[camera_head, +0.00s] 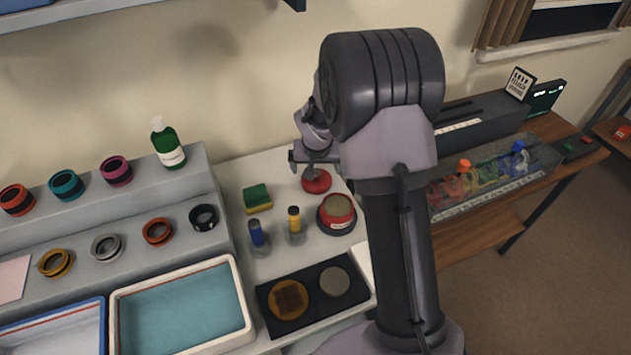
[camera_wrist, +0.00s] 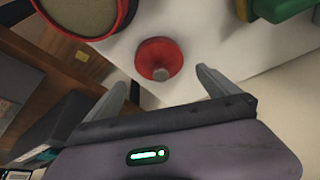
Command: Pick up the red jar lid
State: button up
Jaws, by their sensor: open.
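The red jar lid (camera_head: 316,181) lies on the white tabletop, below my gripper in the head view. In the wrist view the red lid (camera_wrist: 158,58) is round with a small grey knob on top. My gripper (camera_head: 314,160) is above the lid in the head view; the arm covers part of the scene behind it. In the wrist view my gripper (camera_wrist: 165,85) is open, with one finger on each side below the lid in the picture. Nothing is between the fingers, and I see no contact with the lid.
A red-rimmed jar (camera_head: 337,214) stands close in front of the lid. A grey bin of coloured coils (camera_head: 490,178) is at right.

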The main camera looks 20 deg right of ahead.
aim_at(317, 173)
jog(key=b+x, duration=0.2)
jog(key=x, duration=0.3)
jog(key=shift+w+f, duration=0.15)
jog(key=shift+f, duration=0.1)
jog(key=shift+r, duration=0.2)
jog(key=shift+c, duration=0.2)
